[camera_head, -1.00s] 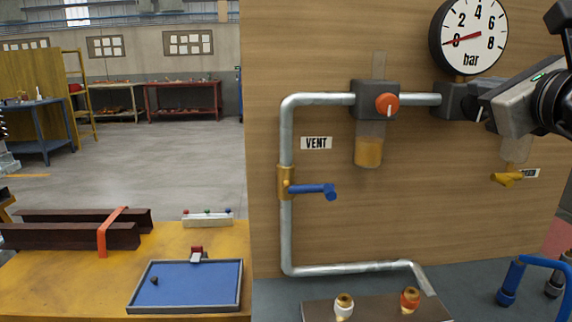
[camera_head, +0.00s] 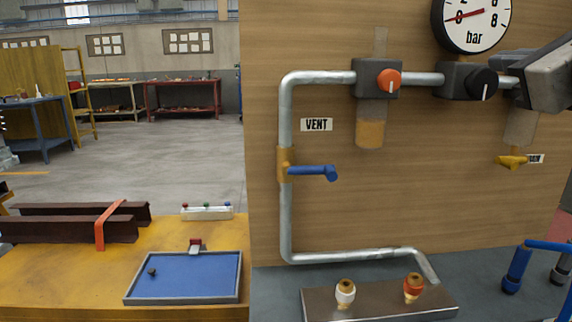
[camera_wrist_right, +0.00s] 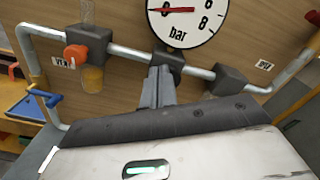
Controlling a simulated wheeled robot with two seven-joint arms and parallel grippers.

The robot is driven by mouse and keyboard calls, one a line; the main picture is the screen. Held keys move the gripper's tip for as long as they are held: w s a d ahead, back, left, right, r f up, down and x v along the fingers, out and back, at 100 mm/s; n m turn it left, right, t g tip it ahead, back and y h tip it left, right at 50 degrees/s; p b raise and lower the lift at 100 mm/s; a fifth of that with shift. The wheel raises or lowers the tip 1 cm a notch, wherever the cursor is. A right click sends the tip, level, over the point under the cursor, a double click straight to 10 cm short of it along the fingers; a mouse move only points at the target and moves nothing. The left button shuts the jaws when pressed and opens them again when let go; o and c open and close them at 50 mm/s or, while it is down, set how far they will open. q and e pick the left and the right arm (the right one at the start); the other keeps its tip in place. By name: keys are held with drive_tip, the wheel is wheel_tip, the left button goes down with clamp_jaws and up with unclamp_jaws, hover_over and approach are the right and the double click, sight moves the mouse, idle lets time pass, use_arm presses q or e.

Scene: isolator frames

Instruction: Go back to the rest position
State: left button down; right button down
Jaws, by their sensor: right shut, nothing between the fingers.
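My right gripper (camera_wrist_right: 158,88) is shut and empty in the right wrist view. Its fingers point towards the middle grey block (camera_wrist_right: 167,62) on the pipe and hide the block's knob. My left gripper is in neither view.
The wooden panel carries a pressure gauge (camera_head: 470,20), a red knob (camera_head: 388,80), a blue-handled vent valve (camera_head: 312,171) and a yellow valve (camera_head: 511,162). A metal plate (camera_head: 380,303) with two fittings lies below. A blue tray (camera_head: 184,294) sits on the yellow bench at left.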

drive_tip(key=shift+s+d, duration=0.1)
drive_tip(key=shift+s, duration=0.8)
